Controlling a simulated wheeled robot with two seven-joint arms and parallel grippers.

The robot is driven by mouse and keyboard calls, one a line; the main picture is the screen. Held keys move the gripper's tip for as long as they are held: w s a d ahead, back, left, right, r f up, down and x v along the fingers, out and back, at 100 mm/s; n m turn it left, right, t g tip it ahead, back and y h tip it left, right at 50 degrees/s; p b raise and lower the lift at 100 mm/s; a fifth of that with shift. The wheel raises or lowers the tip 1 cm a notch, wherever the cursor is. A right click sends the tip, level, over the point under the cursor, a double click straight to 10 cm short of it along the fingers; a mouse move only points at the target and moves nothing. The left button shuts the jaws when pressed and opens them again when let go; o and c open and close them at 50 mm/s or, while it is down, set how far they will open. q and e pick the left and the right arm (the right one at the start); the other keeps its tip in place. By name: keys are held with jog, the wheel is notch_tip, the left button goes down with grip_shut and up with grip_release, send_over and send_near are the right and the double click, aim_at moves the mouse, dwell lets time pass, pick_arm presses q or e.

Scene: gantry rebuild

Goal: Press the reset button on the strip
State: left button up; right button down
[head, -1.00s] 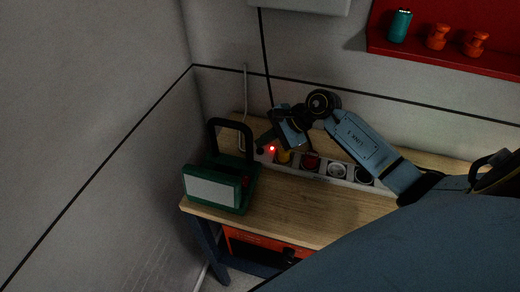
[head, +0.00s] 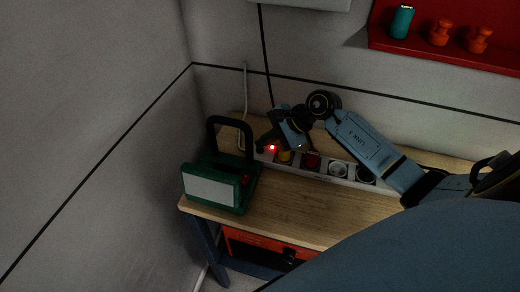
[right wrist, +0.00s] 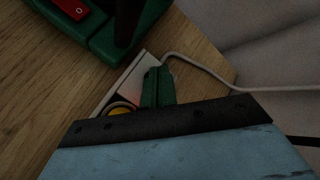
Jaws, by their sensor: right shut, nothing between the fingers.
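The white socket strip (head: 351,176) lies along the back of the wooden bench. A small red light (head: 271,148) glows at its left end. My right gripper (head: 262,144) is shut and empty, over that left end. In the right wrist view its green-lit fingers (right wrist: 156,86) reach over the end of the strip (right wrist: 127,82), beside a reddish glow. I cannot tell whether the fingertips touch the strip. The reset button is not clearly seen; the fingers may hide it. My left gripper is not in view.
A green work lamp (head: 213,189) with a handle stands on the bench just left of the strip. A yellow plug (head: 285,156) and a red one (head: 312,161) sit in the strip. A pale cable (right wrist: 205,75) leaves its end. The bench top (head: 290,210) in front is clear.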

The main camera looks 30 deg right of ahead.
jog(key=shift+f+b, duration=0.4)
jog(key=shift+b, duration=0.15)
dwell(0.4)
jog(key=shift+s+a+f+b, duration=0.1)
jog(key=shift+s+f+b, duration=0.2)
jog(key=shift+f, duration=0.15)
dwell(0.6)
jog(key=shift+r, duration=0.15)
jog(key=shift+w+r+p, duration=0.25)
jog(key=shift+r+p, duration=0.1)
jog(key=shift+r, duration=0.5)
jog(key=shift+r, duration=0.2)
jog(key=shift+r+p, duration=1.25)
jog(key=shift+r, duration=1.2)
jog(key=shift+f, duration=0.15)
